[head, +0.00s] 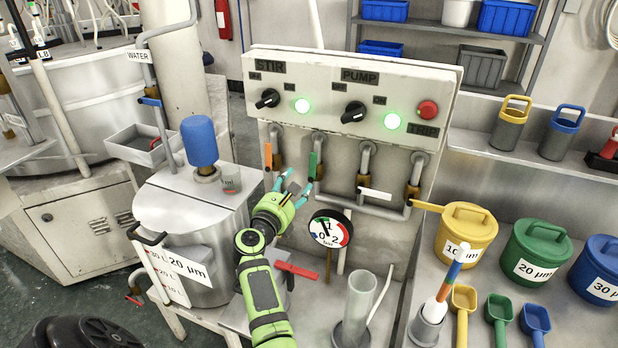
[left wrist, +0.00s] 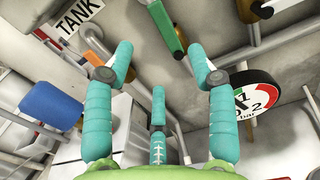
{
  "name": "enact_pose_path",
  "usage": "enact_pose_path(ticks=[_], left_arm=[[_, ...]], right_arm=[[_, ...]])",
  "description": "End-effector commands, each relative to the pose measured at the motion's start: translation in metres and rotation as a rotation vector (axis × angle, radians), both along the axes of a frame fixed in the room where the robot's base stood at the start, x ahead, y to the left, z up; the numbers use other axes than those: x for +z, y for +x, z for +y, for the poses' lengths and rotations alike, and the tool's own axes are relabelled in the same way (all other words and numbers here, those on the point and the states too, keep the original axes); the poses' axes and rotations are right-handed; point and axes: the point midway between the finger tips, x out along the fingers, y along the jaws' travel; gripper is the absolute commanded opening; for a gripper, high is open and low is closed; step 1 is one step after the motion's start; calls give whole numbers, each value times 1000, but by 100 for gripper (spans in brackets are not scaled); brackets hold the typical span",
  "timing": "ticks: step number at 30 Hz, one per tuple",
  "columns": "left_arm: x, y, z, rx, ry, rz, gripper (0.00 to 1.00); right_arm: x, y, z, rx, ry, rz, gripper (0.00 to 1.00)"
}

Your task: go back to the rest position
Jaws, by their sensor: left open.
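My left gripper (head: 293,187) is in front of the pipes below the control panel (head: 352,95), on the end of my green arm. Its teal fingers are spread, with nothing between them; they also show spread in the left wrist view (left wrist: 160,68). The green valve handle (head: 312,166) hangs just above the fingertips in the head view. It shows beyond them at the top of the left wrist view (left wrist: 169,26). I cannot tell whether a finger touches it. My right gripper is in neither view.
A pressure gauge (head: 330,229) stands close right of the gripper. A red handle (head: 297,270) lies beside my forearm. A steel tank (head: 190,225) with a blue-capped motor (head: 200,141) is on the left. A glass cylinder (head: 358,305) and a yellow canister (head: 466,236) stand right.

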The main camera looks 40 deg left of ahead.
Motion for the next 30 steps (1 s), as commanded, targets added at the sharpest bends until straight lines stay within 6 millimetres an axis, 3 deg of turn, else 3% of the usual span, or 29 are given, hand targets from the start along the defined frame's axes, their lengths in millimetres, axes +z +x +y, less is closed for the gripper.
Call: enact_pose_path(ticks=[8, 11, 14, 17, 21, 24, 30], left_arm=[[-1, -1, -2, -10, 33, 15, 57], [-7, -7, -15, -73, 220, 103, 57], [-26, -23, -46, -223, 604, 276, 57], [-61, -55, -92, -472, 1104, 464, 57], [-112, -121, -150, -890, 1741, 604, 57], [-135, -164, -177, -1135, 2035, 606, 57], [-158, -231, -207, -1494, 2384, 508, 57]], right_arm=[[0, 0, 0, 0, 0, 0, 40], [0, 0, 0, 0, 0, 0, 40], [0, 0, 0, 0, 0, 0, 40], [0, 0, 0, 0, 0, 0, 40], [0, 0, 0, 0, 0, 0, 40], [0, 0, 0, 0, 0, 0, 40], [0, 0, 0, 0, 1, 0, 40]])
